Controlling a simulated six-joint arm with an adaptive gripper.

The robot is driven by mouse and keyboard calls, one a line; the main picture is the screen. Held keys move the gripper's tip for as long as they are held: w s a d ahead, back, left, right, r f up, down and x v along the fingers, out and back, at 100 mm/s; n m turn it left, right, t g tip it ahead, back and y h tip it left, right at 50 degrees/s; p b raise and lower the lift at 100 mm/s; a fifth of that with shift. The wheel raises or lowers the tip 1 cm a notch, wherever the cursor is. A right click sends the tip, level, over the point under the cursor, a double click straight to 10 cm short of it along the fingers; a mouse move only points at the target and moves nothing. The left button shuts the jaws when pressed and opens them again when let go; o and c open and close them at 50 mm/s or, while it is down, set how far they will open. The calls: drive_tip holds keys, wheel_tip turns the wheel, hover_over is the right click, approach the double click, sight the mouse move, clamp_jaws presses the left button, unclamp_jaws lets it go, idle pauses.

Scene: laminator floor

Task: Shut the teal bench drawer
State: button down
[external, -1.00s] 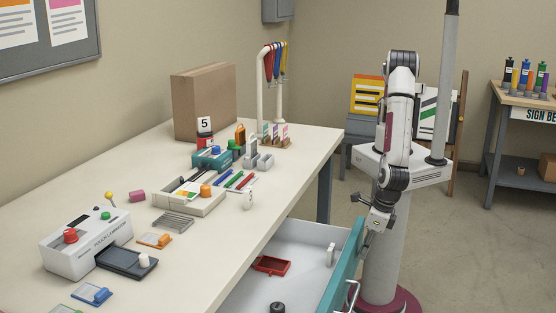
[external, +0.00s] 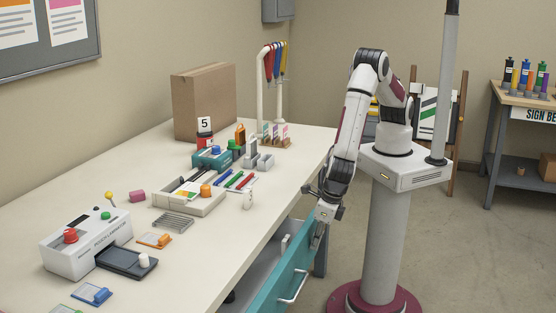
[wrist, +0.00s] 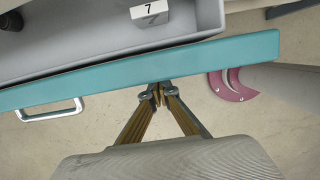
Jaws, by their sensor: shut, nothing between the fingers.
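Nothing is between the fingers.
Inside the drawer are a white block marked 7 (wrist: 149,10) and a dark round item (wrist: 11,21). The bench top (external: 250,222) holds a laminator (external: 85,240), trays and pens. The floor in front of the drawer is clear up to my pedestal.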

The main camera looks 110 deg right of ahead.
sight(287, 239)
drive_tip(key=w+d, duration=0.6)
drive_tip(key=shift+w+d, duration=0.25)
drive_tip(key=shift+d, duration=0.05)
drive_tip(key=shift+w, duration=0.1)
drive_tip(key=shift+s+a, duration=0.4)
drive_tip(key=shift+a, duration=0.05)
drive_tip(key=shift+s+a+r, duration=0.7)
drive_tip(key=shift+r, duration=0.95)
drive_tip(key=shift+s+a+r, duration=0.7)
drive_tip(key=shift+s+r, duration=0.05)
drive_tip(key=shift+r, duration=0.85)
drive_tip(key=shift+s+a+r, duration=0.7)
drive_tip(key=shift+r, duration=0.95)
drive_tip(key=shift+m, duration=0.3)
